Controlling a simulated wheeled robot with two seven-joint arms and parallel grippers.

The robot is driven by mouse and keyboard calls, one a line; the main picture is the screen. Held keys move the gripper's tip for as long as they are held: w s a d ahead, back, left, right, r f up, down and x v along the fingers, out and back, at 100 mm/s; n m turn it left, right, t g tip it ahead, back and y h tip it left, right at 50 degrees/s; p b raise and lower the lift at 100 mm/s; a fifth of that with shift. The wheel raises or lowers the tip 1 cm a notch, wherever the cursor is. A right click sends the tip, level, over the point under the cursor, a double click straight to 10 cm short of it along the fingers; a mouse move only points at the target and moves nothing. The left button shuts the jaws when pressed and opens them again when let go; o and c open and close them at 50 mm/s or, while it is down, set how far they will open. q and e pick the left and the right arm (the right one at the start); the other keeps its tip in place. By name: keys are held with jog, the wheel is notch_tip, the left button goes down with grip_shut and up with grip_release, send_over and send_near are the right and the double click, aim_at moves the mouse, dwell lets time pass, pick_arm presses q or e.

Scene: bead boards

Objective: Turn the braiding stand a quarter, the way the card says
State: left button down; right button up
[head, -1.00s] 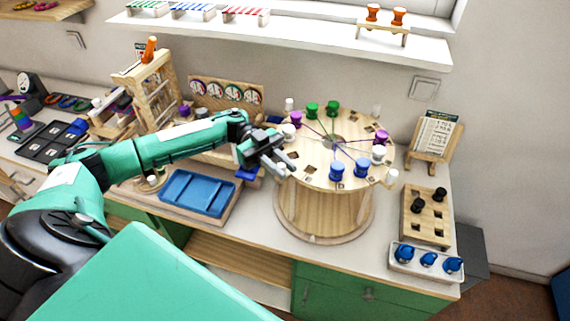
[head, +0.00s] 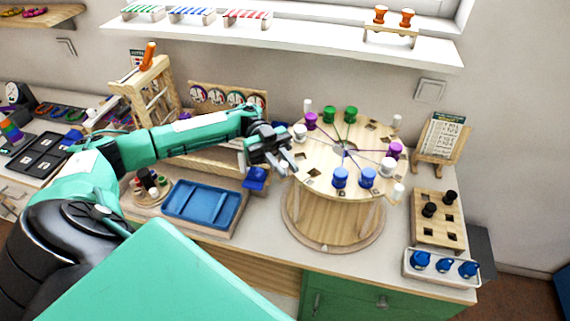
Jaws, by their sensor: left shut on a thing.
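The braiding stand has a round wooden top (head: 322,155) on a drum-like base (head: 310,215). Purple, green, white and blue bobbins sit round the top, with threads running to its middle. White pegs stand at its rim, one at the back left (head: 307,105), one at the right (head: 396,121) and one at the front right (head: 398,190). My left gripper (head: 287,164) is at the left rim, shut on what seems another rim peg, mostly hidden by the fingers. The card (head: 445,138) stands on a wooden easel behind right; its print is too small to read. My right gripper is out of view.
A blue tray (head: 203,203) lies left of the stand. A wooden block with black pegs (head: 437,232) and a white tray of blue pieces (head: 443,277) are at the right. A wooden frame (head: 150,97) stands at the back left.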

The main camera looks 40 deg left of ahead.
pick_arm(q)
jog(key=c, duration=1.3)
grip_release()
jog(key=shift+c, duration=0.2)
notch_tip(320, 180, up, 20)
jog(key=b, duration=0.3)
jog(key=shift+b, duration=0.35)
jog(key=shift+f, duration=0.1)
